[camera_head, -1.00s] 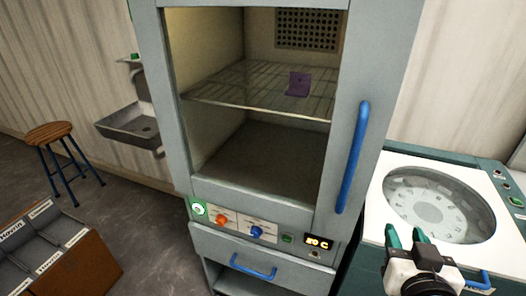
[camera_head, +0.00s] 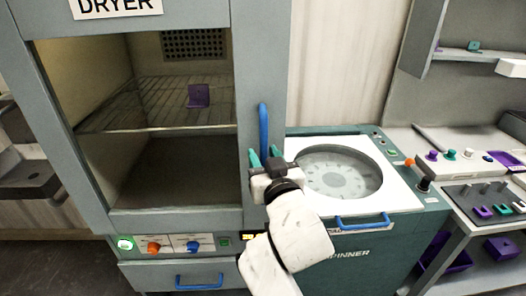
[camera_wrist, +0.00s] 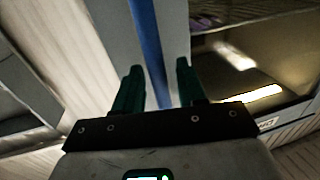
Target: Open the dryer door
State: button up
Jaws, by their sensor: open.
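The dryer (camera_head: 150,20) is a tall grey cabinet on the left in the head view. Its door (camera_head: 243,60) has a large window and looks shut. A vertical blue door handle (camera_head: 263,122) runs along the door's right side. My gripper (camera_head: 264,154) is open at the lower part of this handle, with green fingers. In the wrist view the blue handle (camera_wrist: 147,42) runs between the two open fingers (camera_wrist: 159,68). I cannot tell whether either finger touches it. The lower end of the handle is hidden behind my gripper in the head view.
Inside, a purple piece (camera_head: 198,96) rests on a wire shelf (camera_head: 150,110). A control panel (camera_head: 178,245) and a drawer with a blue handle (camera_head: 200,281) are below. The spinner (camera_head: 400,225) stands close on the right, with a bench (camera_head: 480,190) beyond it.

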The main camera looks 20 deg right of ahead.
jog(key=shift+w+d, duration=0.1)
jog(key=shift+w, duration=0.4)
grip_shut()
dwell(0.3)
